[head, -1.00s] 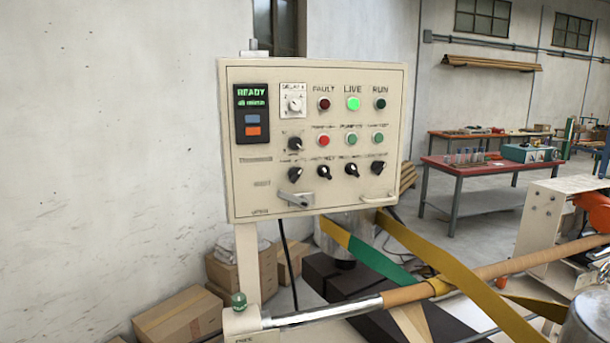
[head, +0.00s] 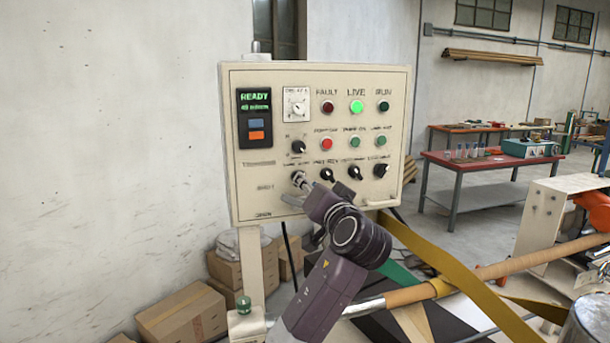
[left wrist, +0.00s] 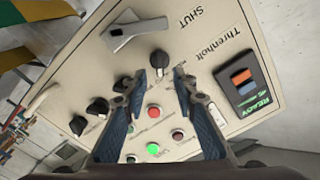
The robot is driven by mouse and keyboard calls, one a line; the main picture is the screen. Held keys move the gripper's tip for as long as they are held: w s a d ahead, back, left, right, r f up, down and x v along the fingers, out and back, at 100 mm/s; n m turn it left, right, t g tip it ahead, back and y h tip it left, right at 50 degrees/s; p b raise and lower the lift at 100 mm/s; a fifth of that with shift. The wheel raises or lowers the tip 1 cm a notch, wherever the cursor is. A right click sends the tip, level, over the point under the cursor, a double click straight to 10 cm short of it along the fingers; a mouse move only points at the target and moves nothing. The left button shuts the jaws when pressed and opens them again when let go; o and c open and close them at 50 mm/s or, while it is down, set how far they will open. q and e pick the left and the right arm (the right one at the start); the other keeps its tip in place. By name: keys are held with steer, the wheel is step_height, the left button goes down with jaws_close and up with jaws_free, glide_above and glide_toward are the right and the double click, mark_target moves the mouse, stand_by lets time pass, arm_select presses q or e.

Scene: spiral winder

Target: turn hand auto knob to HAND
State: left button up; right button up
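The cream control panel (head: 245,190) stands upright on its post. The hand auto knob, a black selector (left wrist: 158,62), is the leftmost of the bottom row; in the left wrist view it lies just past and between my fingertips. My left gripper (head: 301,181) reaches up to the panel from below. In the left wrist view its two blue-padded fingers (left wrist: 158,75) are apart, one on each side of the knob, with gaps showing. The knob's label is partly hidden, and its pointer direction is unclear. My right gripper is not in view.
A grey SHUT lever (left wrist: 138,30) is close to the knob. Another black knob (head: 298,146) sits above, and more knobs (head: 354,172) sit to the right. A pale handle (head: 380,204) is at lower right. The lit screen (head: 255,100) reads READY.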

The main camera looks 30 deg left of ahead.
arm_select(q)
steer(key=p+x, duration=0.1)
steer(key=x, duration=0.3)
steer(key=shift+a, duration=0.1)
steer(key=shift+f, duration=0.1)
jaws_close()
